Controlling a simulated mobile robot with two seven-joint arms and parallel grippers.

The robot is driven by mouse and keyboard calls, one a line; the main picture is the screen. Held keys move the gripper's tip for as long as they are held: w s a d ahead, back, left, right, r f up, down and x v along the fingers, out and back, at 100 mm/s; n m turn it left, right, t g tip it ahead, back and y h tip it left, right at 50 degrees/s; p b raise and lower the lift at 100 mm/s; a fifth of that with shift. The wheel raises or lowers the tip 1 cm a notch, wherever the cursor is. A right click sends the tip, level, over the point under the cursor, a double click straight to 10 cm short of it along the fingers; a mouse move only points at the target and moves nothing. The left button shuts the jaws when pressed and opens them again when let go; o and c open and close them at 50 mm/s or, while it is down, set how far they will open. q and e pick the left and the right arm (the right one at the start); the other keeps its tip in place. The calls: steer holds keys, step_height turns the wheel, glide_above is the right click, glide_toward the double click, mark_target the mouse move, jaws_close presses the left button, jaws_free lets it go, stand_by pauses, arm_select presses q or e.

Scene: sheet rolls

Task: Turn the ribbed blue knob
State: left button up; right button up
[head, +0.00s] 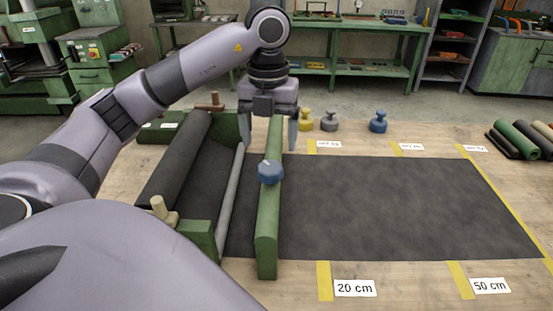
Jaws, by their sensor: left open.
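The ribbed blue knob (270,172) sits on top of the green crossbar (268,225), which lies across the dark sheet (390,205). My left gripper (268,140) points down with its two fingers spread apart, and nothing shows between them. In the picture it is just above and beyond the knob, with no visible contact. Its exact height over the bar is hard to judge. My right gripper is not in view.
A dark roll (180,160) lies in a green stand at the left, beside a grey rod (231,195). A yellow weight (305,119), a grey weight (329,120) and a blue weight (378,121) stand behind the sheet. Several rolls (520,138) lie at the right.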

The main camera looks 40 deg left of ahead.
mark_target(270, 166)
arm_select(q)
step_height(270, 166, down, 6)
steer(key=shift+f, duration=0.25)
steer(key=c, duration=1)
